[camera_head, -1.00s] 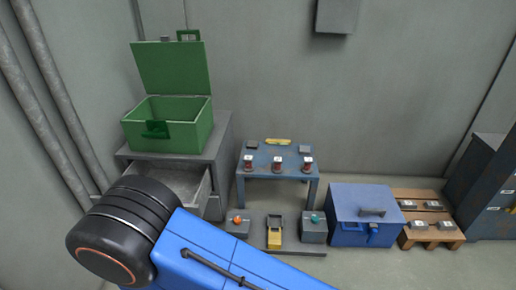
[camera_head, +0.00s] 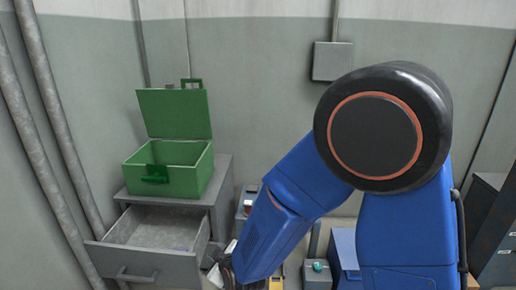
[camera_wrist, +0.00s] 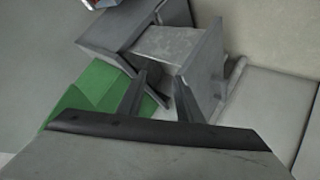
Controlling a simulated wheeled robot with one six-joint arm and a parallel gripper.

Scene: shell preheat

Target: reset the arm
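My blue arm rises in front of the head camera on the right, and its forearm slopes down and left. My gripper's end is low in the head view, near the open drawer's right side, where its fingers are hard to make out. In the wrist view my gripper (camera_wrist: 162,92) shows two dark fingers standing apart, with nothing seen held between them. Beyond them are what looks like the open drawer (camera_wrist: 175,45) and part of the green box (camera_wrist: 92,88).
The open green box (camera_head: 171,182) stands on the grey cabinet (camera_head: 220,196), whose drawer (camera_head: 123,259) is pulled out. The arm hides most of the low table and part of the blue box (camera_head: 345,249). A teal-buttoned box (camera_head: 317,275) and grey wall box (camera_head: 332,60) are visible.

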